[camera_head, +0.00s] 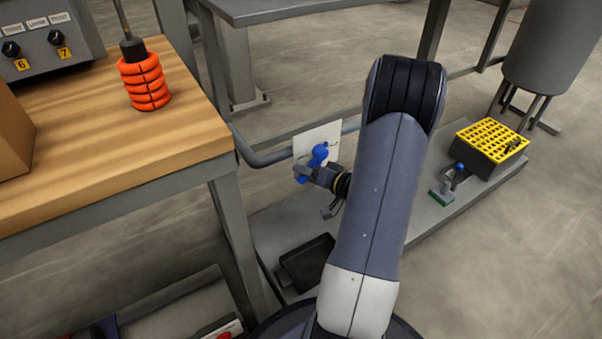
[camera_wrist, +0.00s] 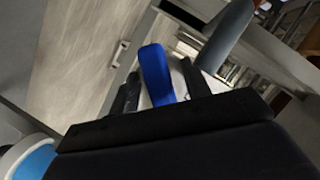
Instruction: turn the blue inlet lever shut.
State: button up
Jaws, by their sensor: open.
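The blue inlet lever (camera_head: 318,155) shows in the head view in front of a white plate (camera_head: 328,137) on a grey pipe. In the wrist view the lever (camera_wrist: 157,75) is a long blue bar standing between my two dark fingers. My gripper (camera_head: 302,172) is at the lever, and it also shows in the wrist view (camera_wrist: 163,95). Its fingers are open, one on each side of the lever, with a gap visible on the right. The lever's base is hidden by the gripper's body in the wrist view.
A wooden-topped bench (camera_head: 190,120) with a stack of orange rings (camera_head: 145,83) stands at the left. A grey pipe (camera_head: 265,160) runs behind the lever. A black tray (camera_head: 307,262) lies on the low platform. A yellow grid-topped box (camera_head: 490,140) stands at the right.

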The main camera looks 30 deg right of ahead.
jog(key=shift+x, duration=1.1)
jog(key=shift+c, duration=0.5)
grip_shut()
